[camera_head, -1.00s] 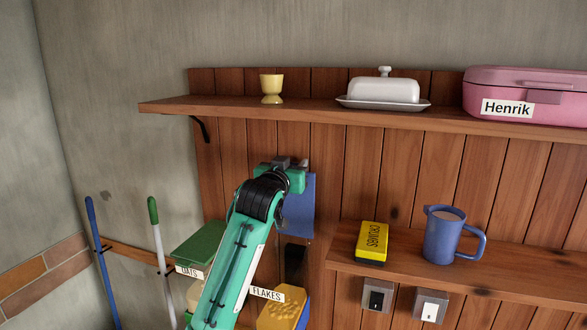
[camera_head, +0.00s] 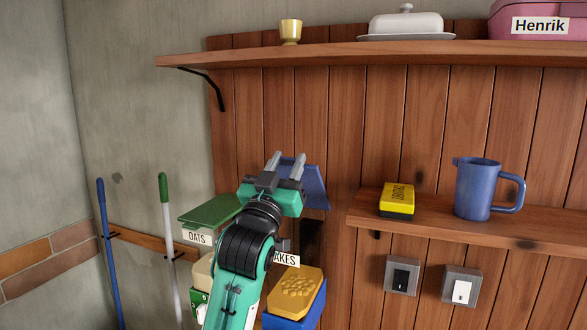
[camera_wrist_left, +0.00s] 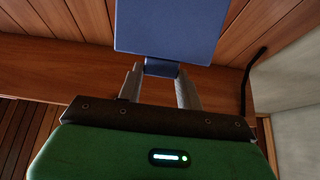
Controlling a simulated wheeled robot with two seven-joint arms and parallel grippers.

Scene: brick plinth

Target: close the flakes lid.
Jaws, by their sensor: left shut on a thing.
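The blue flakes lid (camera_head: 314,187) stands raised and tilted at the back of the blue flakes bin (camera_head: 313,308). It also fills the top middle of the left wrist view (camera_wrist_left: 175,28). The bin holds a yellow-orange flaky mass (camera_head: 297,291). Its label (camera_head: 286,260) is partly hidden by my left arm. My left gripper (camera_head: 287,166) is at the lid, its two fingers shut on a small blue tab at the lid's edge, as the left wrist view shows (camera_wrist_left: 161,88). My right gripper is out of view.
The green oats lid (camera_head: 209,211) stands open left of my left arm. The upper shelf (camera_head: 330,55) overhangs above. A lower shelf (camera_head: 450,224) at right carries a yellow box (camera_head: 397,199) and a blue jug (camera_head: 480,189), with two switches below.

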